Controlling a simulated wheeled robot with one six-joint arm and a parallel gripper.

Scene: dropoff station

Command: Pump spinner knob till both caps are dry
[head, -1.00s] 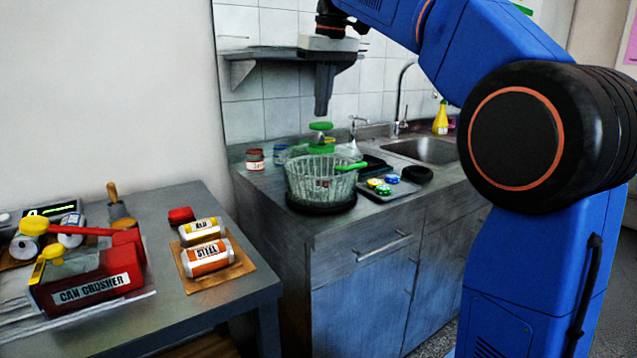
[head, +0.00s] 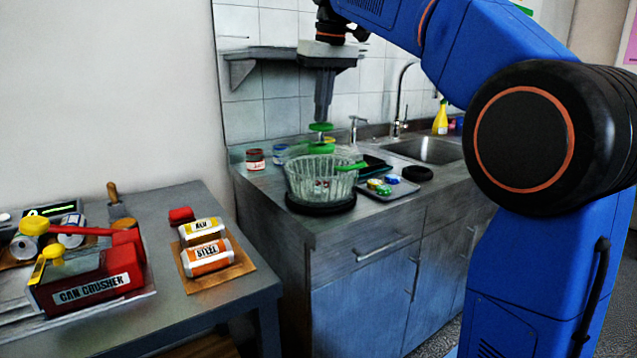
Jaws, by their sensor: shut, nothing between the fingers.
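The salad spinner is a clear ribbed bowl (head: 305,180) on a dark round base on the counter. A green knob (head: 320,127) stands up at its top centre, above a green lid part (head: 321,148). A green handle (head: 351,166) sticks out to the right. My gripper (head: 322,117) is shut and empty, pointing straight down just over the knob; I cannot tell whether the tips touch it. Small red and pale spots (head: 322,184) show through the bowl wall, too blurred to identify as caps. Small yellow, green and blue caps (head: 383,184) lie on a tray beside the bowl.
A wall shelf (head: 262,54) is behind my gripper. A red-labelled jar (head: 255,159) stands left of the spinner, a sink (head: 428,150) to the right. The near left table holds a red can crusher (head: 90,280) and labelled cans (head: 207,257).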

